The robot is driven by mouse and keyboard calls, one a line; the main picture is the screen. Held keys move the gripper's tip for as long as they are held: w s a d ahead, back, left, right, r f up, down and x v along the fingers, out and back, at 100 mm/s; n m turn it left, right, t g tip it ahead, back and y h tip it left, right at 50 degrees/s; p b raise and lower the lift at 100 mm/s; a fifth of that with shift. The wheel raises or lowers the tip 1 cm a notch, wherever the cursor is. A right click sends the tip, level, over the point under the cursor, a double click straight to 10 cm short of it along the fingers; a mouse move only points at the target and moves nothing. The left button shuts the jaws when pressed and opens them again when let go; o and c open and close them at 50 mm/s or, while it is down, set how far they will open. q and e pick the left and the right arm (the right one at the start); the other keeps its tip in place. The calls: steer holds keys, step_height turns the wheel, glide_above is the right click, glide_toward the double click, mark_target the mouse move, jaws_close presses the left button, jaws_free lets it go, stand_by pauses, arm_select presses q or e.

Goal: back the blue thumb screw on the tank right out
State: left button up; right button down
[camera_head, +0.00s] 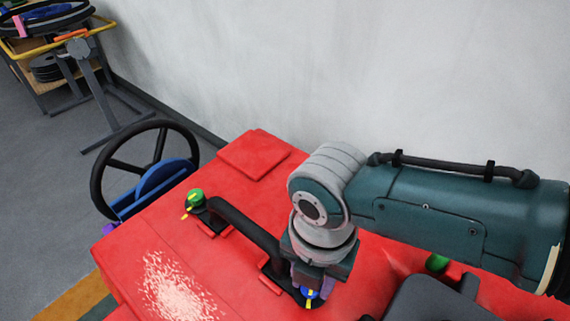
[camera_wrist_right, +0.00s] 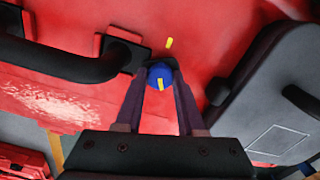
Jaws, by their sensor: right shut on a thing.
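The blue thumb screw (camera_head: 309,294) sits on top of the red tank (camera_head: 160,240), at the near end of a black bar handle (camera_head: 245,228). In the right wrist view the blue screw (camera_wrist_right: 160,76) has a yellow mark on its head, and another yellow mark lies on the tank just beyond it. My right gripper (camera_head: 312,290) points down at the screw; in the right wrist view its fingers (camera_wrist_right: 160,84) are shut on the screw from both sides. In the head view the gripper hides part of the screw. My left gripper is not in view.
A green knob (camera_head: 195,195) with a yellow mark stands at the handle's far end. Another green part (camera_head: 437,262) shows under my right arm. A dark grey cover (camera_head: 430,300) lies to the right. A black steering wheel (camera_head: 145,170) stands left, with a pale wall behind.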

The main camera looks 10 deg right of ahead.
steer(key=n, duration=0.2)
steer(key=n+b, duration=0.1)
steer(key=n, duration=0.2)
steer(key=shift+d+f+n, duration=0.15)
steer(key=shift+f+n, duration=0.05)
steer(key=shift+n, duration=0.1)
steer(key=n+b, duration=0.1)
steer(key=n, duration=0.3)
steer(key=shift+n+b, duration=0.55)
steer(key=shift+n, duration=0.65)
steer(key=c, duration=0.5)
jaws_free()
steer(key=shift+r, duration=0.15)
